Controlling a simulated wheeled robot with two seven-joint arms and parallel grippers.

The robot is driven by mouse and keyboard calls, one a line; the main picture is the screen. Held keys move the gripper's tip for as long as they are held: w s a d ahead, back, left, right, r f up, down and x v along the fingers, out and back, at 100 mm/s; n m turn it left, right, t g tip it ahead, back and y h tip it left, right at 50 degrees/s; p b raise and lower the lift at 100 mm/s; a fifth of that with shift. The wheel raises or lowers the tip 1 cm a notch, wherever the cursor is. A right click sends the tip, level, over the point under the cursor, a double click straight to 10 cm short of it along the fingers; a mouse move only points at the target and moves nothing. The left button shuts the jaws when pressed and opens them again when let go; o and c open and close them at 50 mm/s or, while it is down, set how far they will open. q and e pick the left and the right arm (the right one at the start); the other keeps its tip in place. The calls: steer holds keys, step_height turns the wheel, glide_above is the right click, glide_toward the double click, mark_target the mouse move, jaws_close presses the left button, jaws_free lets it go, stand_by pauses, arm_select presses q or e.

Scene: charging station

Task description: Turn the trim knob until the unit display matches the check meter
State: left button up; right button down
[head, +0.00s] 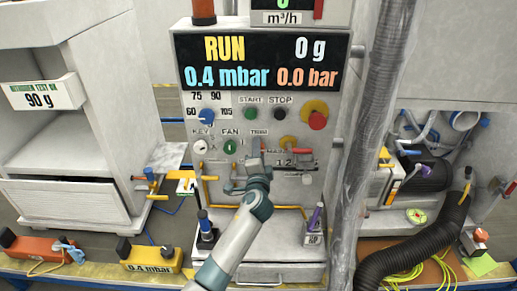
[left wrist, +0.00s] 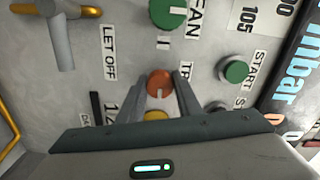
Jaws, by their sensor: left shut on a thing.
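The trim knob is the orange-brown knob (left wrist: 160,82) under a partly covered label starting "TR" in the left wrist view. My left gripper (left wrist: 163,92) is shut on it, one finger on each side. In the head view the left gripper (head: 256,160) is against the panel below the "TRIM" label and hides the knob. The unit display (head: 262,62) reads RUN, 0 g, 0.4 mbar and 0.0 bar. A yellow box (head: 150,257), seemingly the check meter, reads 0.4 mbar at lower left. My right gripper is out of view.
Close to the trim knob are the green fan knob (left wrist: 168,14), the green start button (left wrist: 235,70) and a grey lever (left wrist: 62,35). A red-and-yellow stop button (head: 317,120) is at right on the panel. A thick grey pipe (head: 375,120) runs beside the unit.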

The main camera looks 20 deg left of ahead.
arm_select(q)
steer(key=shift+r+m, duration=0.15)
steer(key=shift+m, duration=0.15)
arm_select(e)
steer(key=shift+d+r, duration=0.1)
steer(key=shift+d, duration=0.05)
arm_select(q)
steer(key=o, duration=1)
steer(key=shift+w, duration=0.1)
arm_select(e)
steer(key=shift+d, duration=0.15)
arm_select(q)
steer(key=shift+s, duration=0.2)
steer(key=shift+b+v, duration=2.45)
steer(key=shift+v, duration=6.1)
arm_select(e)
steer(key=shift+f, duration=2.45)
arm_select(q)
steer(key=shift+d, duration=0.1)
